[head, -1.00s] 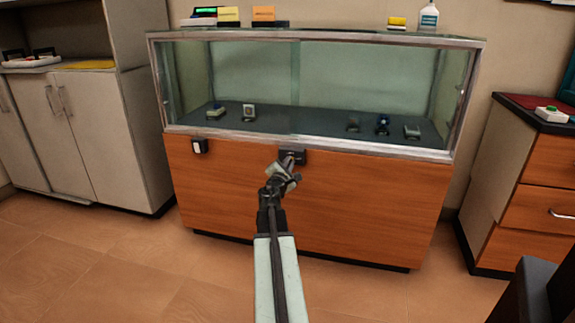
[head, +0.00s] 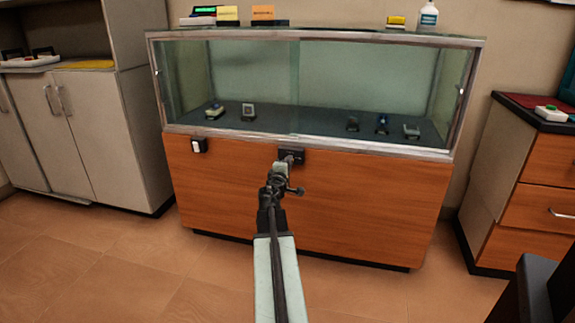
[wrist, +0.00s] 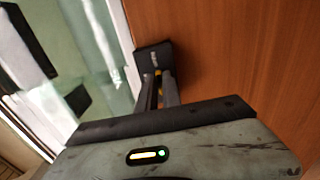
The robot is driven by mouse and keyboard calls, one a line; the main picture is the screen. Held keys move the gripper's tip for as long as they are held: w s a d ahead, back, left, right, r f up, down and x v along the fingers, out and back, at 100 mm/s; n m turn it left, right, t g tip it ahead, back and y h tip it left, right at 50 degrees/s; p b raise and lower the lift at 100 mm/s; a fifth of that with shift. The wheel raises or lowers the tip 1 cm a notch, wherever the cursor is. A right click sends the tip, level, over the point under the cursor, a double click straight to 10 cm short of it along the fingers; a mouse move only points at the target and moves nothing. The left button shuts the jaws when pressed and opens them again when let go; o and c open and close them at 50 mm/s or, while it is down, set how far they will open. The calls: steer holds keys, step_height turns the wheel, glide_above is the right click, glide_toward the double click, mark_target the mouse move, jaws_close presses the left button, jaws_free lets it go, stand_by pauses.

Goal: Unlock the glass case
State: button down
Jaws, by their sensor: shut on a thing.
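The glass case (head: 330,146) has a metal-framed glass top on a wood-fronted base. A small dark lock box (head: 297,156) sits on the wood just under the frame. It also shows in the wrist view (wrist: 153,57), close ahead of my fingertips. My gripper (head: 285,161) reaches up to the lock box. In the wrist view my gripper (wrist: 160,82) is shut on a small yellow piece at the face of the box, seemingly a key. The fingers hide most of it, and I cannot tell how deep it sits.
Several small items stand inside the case, such as a grey one (head: 248,111). Cabinets (head: 85,130) stand left and drawers (head: 535,190) right. The floor in front is clear.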

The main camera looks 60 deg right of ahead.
steer(key=shift+s+d+m, duration=0.1)
steer(key=shift+s+m, duration=0.15)
steer(key=shift+m, duration=0.05)
steer(key=c, duration=1.6)
jaws_free()
steer(key=shift+o, duration=0.4)
steer(key=shift+w, duration=0.1)
steer(key=v, duration=0.8)
steer(key=shift+w, duration=0.1)
